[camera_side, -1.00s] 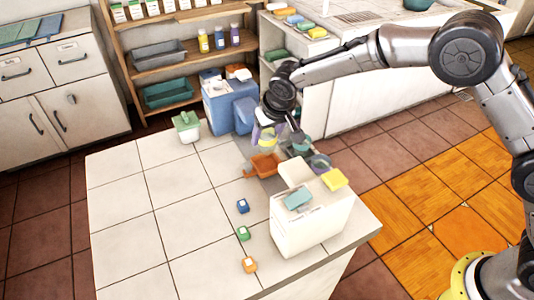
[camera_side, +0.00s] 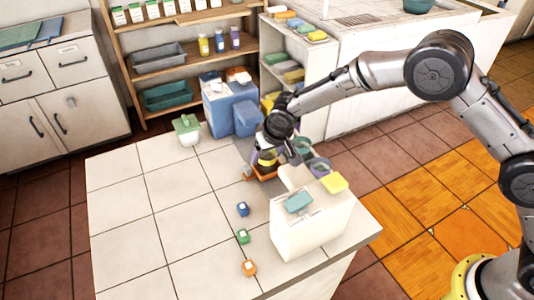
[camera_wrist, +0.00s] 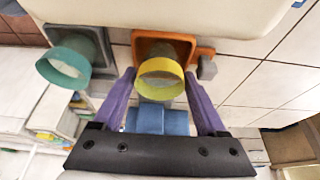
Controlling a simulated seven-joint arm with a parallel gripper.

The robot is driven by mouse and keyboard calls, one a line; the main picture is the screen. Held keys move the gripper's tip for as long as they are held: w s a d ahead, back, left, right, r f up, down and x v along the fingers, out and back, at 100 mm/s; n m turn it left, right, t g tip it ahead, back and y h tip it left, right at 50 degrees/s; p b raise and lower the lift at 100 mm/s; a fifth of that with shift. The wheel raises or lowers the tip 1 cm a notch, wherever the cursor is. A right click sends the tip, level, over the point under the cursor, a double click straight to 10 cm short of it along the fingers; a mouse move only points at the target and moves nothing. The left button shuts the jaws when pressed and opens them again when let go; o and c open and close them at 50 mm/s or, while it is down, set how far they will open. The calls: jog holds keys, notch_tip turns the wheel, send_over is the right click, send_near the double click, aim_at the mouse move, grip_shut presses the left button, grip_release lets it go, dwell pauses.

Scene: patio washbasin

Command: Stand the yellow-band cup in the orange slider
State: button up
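The yellow-band cup (camera_wrist: 161,90) is between my gripper's purple fingers (camera_wrist: 160,78), which sit close against its two sides. In the side view the cup (camera_side: 268,157) is upright, low over the orange slider (camera_side: 264,176), partly hidden by my gripper (camera_side: 270,152). In the wrist view the orange slider (camera_wrist: 203,50) is a square tray with a brown inside, and the cup's rim overlaps its lower part. The cup appears to be in or just above it; I cannot tell whether its base rests on the floor of the slider.
A teal-band cup (camera_wrist: 64,68) stands in a grey slider (camera_wrist: 100,45) beside the orange one. A white box (camera_side: 310,225) stands in front, a blue container (camera_side: 222,108) behind.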

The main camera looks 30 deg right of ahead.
jog(key=shift+s+r, duration=0.1)
jog(key=shift+r, duration=0.4)
jog(key=v, duration=1.1)
jog(key=shift+r, duration=0.2)
jog(key=s+d+r, duration=1.2)
jog(key=s+d, duration=0.1)
jog(key=d, duration=0.1)
jog(key=s+d, duration=0.4)
jog(key=s, duration=0.6)
jog(key=s+d+f+t, duration=0.1)
jog(key=s+d, duration=0.3)
jog(key=s, duration=0.7)
